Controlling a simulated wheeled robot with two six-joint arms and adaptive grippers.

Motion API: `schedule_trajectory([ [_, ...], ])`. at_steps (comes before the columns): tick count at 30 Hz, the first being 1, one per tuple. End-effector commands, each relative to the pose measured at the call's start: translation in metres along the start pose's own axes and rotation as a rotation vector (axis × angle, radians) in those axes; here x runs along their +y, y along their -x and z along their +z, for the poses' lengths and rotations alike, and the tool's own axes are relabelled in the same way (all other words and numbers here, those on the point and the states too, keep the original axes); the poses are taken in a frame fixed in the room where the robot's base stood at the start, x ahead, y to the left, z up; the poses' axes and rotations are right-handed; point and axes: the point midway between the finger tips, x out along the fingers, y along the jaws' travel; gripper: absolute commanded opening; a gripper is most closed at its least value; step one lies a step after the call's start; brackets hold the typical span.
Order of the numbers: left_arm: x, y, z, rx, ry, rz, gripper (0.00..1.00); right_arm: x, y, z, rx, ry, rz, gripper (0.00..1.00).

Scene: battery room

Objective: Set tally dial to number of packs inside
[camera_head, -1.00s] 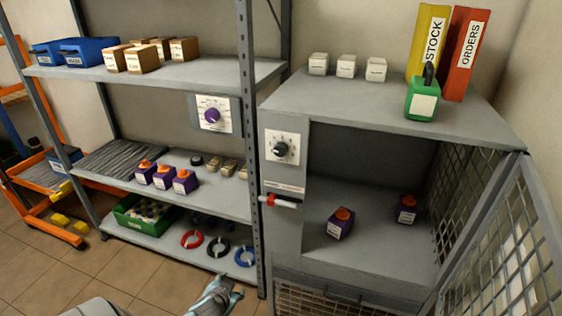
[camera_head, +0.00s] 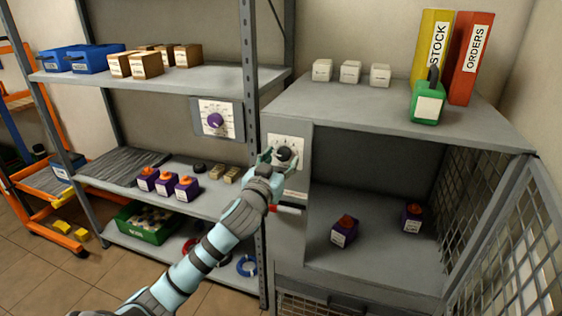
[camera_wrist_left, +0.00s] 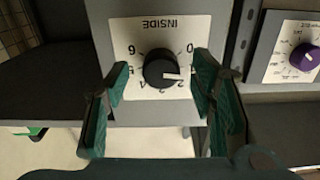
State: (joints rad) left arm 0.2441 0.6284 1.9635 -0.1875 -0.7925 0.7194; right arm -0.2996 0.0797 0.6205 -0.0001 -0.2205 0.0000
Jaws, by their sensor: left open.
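The tally dial (camera_head: 284,154) is a black knob on a white number plate, on the grey panel left of the cabinet opening. In the left wrist view the plate is upside down and reads INSIDE, and the knob (camera_wrist_left: 160,69) has a white mark pointing right, close to the 2; a number beside it is partly hidden by a finger. My left gripper (camera_head: 277,158) is open in front of the dial. In the wrist view its green fingers (camera_wrist_left: 160,88) stand either side of the knob, apart from it.
A purple dial (camera_head: 215,120) is on the shelf rack to the left. Several purple packs (camera_head: 168,181) stand on the rack's middle shelf. A red-and-white handle (camera_head: 289,210) sits below the tally dial. The mesh door (camera_head: 505,240) is open at right.

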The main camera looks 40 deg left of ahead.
Motion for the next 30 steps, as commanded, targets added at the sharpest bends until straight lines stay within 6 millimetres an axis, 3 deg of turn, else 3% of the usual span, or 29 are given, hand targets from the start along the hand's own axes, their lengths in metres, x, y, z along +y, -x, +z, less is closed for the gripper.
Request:
schedule_trajectory([
  [10, 0.0004, -0.0075, 0.0004, -0.001, 0.001, 0.001, 0.49, 0.0002, -0.0001, 0.0006, -0.001, 0.000, 0.000, 0.00],
  [19, 0.0004, -0.0072, 0.0005, -0.001, 0.001, 0.001, 0.03, 0.0003, -0.0001, 0.0007, -0.001, 0.000, 0.000, 0.00],
  [30, 0.0001, -0.0072, -0.0011, -0.003, -0.061, 0.000, 0.03, 0.0010, 0.0087, -0.0001, -0.001, 0.000, 0.000, 0.00],
])
